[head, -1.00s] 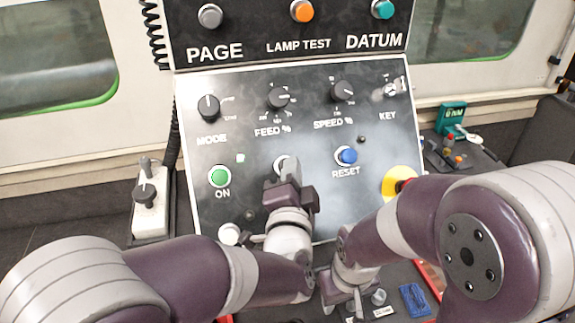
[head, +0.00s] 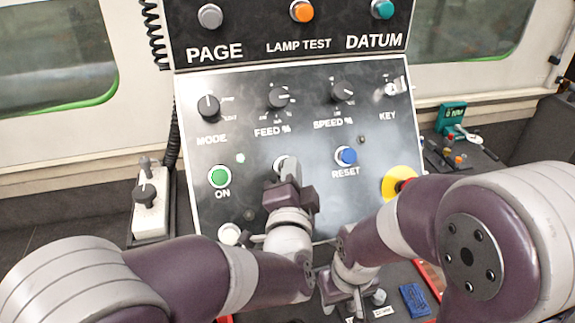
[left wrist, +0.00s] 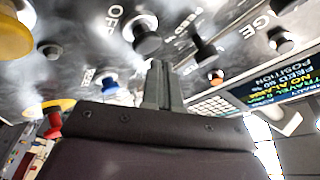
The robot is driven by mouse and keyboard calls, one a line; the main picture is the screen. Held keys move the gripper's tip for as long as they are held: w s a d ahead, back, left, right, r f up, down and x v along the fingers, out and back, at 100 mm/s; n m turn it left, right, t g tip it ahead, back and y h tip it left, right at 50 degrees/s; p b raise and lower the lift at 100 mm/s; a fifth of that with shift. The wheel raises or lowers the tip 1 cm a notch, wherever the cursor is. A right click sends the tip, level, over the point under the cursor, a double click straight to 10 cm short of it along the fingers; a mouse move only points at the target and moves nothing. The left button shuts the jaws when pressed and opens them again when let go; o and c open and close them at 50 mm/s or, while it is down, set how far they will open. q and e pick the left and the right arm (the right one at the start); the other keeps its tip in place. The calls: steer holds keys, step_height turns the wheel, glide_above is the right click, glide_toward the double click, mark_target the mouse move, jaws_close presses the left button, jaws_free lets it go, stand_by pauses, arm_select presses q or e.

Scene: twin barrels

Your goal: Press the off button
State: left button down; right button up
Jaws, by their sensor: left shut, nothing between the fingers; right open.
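The off button (left wrist: 146,40) is a dark cap in a silver ring beside a partly visible OFF label in the left wrist view. In the head view only a bit of its ring (head: 279,164) shows; my left gripper hides the rest. My left gripper (head: 290,170) is shut and empty, in front of the button on the sloping panel. Its fingers also show in the left wrist view (left wrist: 160,80), pointing toward the panel just below the button; I cannot tell whether they touch it. My right gripper (head: 347,300) is open, low near the console's front.
The green ON button (head: 219,176) is to the left, the blue RESET button (head: 346,156) to the right. A yellow-based stop button (head: 396,182) is partly behind my right arm. Several knobs (head: 278,98) stand above on the panel (head: 330,215).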

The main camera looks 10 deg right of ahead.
stand_by(0.3)
arm_select(q)
steer(key=shift+w+f, duration=0.25)
steer(key=shift+w, duration=0.1)
steer(key=shift+w+f+b, duration=0.35)
steer(key=shift+b, duration=0.05)
stand_by(0.8)
steer(key=shift+r, duration=0.1)
steer(key=shift+s+r+p, duration=0.5)
steer(key=shift+s+p, duration=0.15)
steer(key=shift+s, duration=0.05)
